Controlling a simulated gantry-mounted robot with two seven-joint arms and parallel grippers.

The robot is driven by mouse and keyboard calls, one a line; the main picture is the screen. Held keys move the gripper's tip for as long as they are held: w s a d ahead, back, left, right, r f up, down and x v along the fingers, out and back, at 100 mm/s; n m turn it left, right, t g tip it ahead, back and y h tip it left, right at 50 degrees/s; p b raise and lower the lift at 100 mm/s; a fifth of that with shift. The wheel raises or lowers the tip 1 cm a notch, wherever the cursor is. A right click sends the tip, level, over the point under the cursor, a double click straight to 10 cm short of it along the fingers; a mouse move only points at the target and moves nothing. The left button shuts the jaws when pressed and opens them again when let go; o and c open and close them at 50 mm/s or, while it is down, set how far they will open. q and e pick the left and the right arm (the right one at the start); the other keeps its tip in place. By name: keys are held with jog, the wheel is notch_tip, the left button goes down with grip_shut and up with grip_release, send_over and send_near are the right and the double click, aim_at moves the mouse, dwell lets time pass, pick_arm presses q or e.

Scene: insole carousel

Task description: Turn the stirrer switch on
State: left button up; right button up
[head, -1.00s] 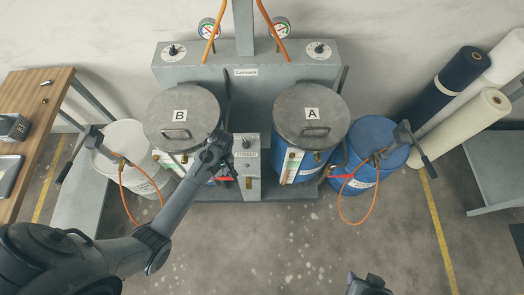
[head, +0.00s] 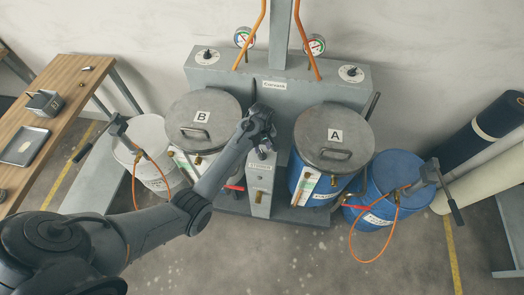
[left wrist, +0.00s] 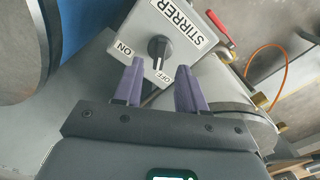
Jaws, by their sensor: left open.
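The grey stirrer box (head: 260,184) stands between drums B and A. The switch's grip bar appears to point toward OFF. My left gripper (left wrist: 158,82) is open and empty, with its two purple fingers apart just short of the switch, which shows between and beyond the tips. In the head view my left gripper (head: 263,142) is over the top of the box and hides part of it. My right gripper is not in view.
Lidded drum B (head: 203,120) and lidded drum A (head: 333,138) flank the box closely. A grey cabinet (head: 275,100) with dials and gauges stands behind. A white drum (head: 140,130) and a blue drum (head: 395,170) stand outside. A wooden bench (head: 75,75) is at left.

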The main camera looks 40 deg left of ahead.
aim_at(262, 153)
pick_arm(q)
jog(key=shift+f, duration=2.15)
jog(key=shift+c, duration=0.4)
grip_shut()
